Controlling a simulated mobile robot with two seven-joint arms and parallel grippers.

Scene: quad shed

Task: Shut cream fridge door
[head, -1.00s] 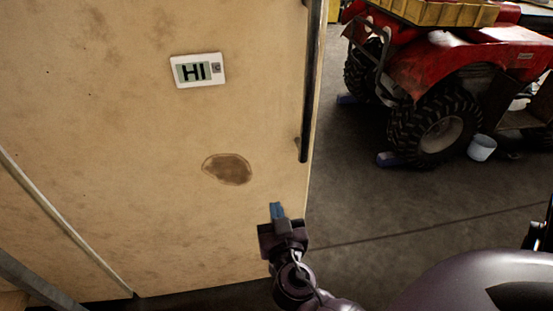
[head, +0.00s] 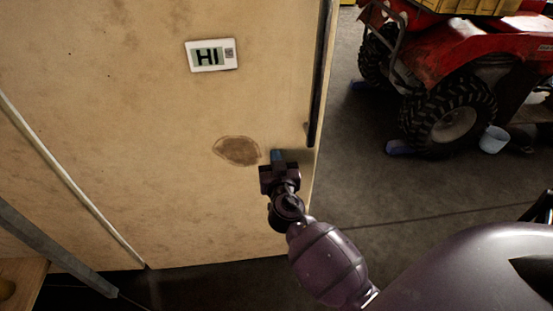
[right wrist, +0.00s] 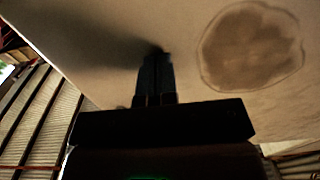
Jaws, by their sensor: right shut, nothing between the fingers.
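The cream fridge door (head: 130,100) fills the left and middle of the head view, with a dark vertical handle (head: 320,80) along its right edge. It bears a white "HI" display (head: 211,55) and a brown stain (head: 237,150). My right gripper (head: 277,156) is shut and empty, its tips at the door face just right of the stain and left of the handle's lower end. In the right wrist view the shut fingers (right wrist: 154,75) point at the door panel, beside the stain (right wrist: 250,50); whether they touch is hard to tell. My left gripper is not in view.
A red quad (head: 455,60) stands at the back right, with a white bucket (head: 494,139) and blue blocks (head: 400,147) by its wheels. Grey floor (head: 370,190) is clear between it and the door. A wooden piece (head: 20,275) sits at the lower left.

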